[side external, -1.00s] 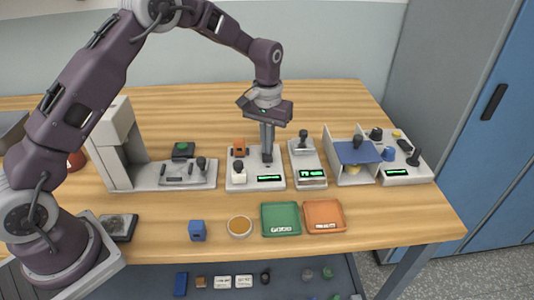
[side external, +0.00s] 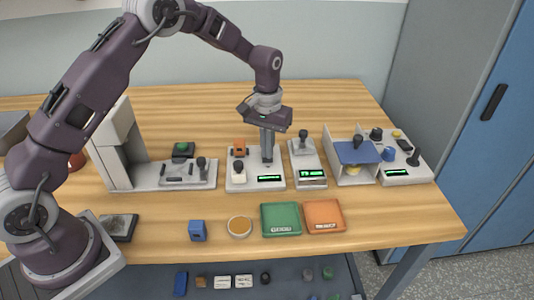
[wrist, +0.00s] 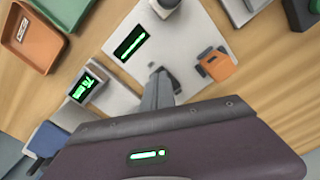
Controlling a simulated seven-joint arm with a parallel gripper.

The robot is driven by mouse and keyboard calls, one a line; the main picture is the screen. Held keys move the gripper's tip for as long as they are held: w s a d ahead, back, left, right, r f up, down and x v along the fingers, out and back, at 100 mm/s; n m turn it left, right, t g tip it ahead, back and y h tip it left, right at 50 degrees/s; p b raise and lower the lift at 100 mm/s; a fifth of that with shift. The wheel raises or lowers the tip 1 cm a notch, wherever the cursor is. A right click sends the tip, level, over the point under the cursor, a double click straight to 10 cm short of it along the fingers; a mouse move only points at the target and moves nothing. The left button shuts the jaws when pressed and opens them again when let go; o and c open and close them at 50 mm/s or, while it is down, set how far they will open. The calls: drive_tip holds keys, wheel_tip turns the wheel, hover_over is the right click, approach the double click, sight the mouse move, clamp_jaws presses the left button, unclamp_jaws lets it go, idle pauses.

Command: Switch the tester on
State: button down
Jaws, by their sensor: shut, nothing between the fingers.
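My gripper (side external: 267,160) is shut and empty, pointing down at a light grey device (side external: 243,182) with a lit green display (side external: 269,178). In the wrist view the shut fingertips (wrist: 158,85) are close to a small grey part (wrist: 153,66) on this device's top; I cannot tell whether they touch. An orange part (side external: 240,147) and a white piece with a dark knob (side external: 238,172) are on the same device. Beside it on the right stands a narrower device (side external: 307,162) with a dark-knobbed lever (side external: 303,135) and a lit green display (side external: 312,173). No label shows which is the tester.
Green (side external: 281,219) and orange (side external: 324,216) trays, a round amber dish (side external: 240,227) and a blue block (side external: 197,230) lie in front. A device with a blue panel (side external: 357,153) stands right, a grey tall-backed fixture (side external: 112,150) left. The table behind is clear.

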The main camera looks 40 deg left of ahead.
drive_tip(key=shift+f, duration=0.2)
drive_tip(key=shift+r, duration=3.5)
